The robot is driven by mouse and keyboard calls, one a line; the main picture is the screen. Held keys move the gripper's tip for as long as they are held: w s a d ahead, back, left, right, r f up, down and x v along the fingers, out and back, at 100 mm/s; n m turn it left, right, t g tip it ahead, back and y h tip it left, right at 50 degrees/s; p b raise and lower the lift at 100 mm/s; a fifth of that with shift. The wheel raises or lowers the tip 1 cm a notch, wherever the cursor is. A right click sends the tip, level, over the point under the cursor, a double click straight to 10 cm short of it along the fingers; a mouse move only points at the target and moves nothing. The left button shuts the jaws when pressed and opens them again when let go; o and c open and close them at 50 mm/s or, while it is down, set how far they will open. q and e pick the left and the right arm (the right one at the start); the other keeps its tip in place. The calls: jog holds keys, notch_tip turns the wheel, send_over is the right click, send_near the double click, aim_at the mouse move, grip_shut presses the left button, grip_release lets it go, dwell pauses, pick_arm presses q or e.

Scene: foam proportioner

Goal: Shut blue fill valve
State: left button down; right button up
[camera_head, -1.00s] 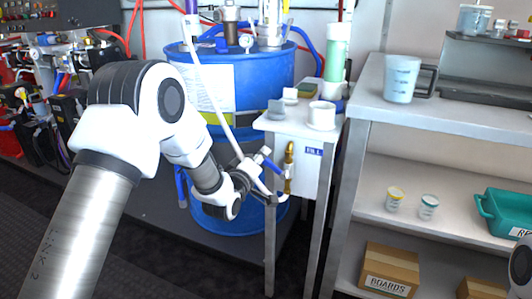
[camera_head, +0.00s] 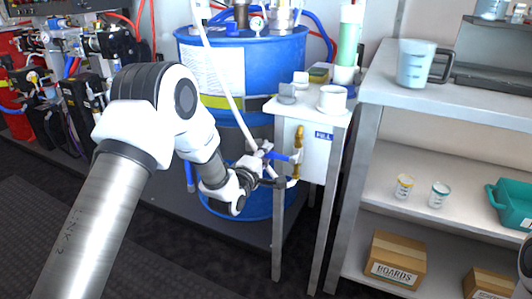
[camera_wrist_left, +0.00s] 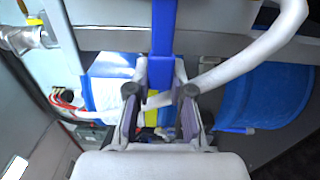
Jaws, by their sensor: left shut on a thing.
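The blue fill valve handle (camera_head: 279,157) sticks out to the left from a brass pipe (camera_head: 298,150) on the front of the white box with a "FILL" label. It points roughly sideways in the head view. My left gripper (camera_head: 266,168) is at the handle's outer end. In the left wrist view the blue handle (camera_wrist_left: 162,35) runs down between the two fingers of the left gripper (camera_wrist_left: 160,98), which is shut on it. My right gripper is not in view.
A blue drum (camera_head: 270,60) stands behind the valve. A white hose (camera_head: 226,75) passes close by my left gripper. Cups stand on top of the white box (camera_head: 318,152). A metal shelf (camera_head: 450,120) with a jug and boxes is on the right.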

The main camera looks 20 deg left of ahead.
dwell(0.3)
pick_arm(q)
jog(key=c, duration=1)
grip_release()
jog(key=shift+f, duration=0.1)
jog(key=shift+s, duration=0.1)
jog(key=s, duration=1.1)
jog(key=shift+s+a, duration=0.2)
jog(key=shift+s, duration=0.2)
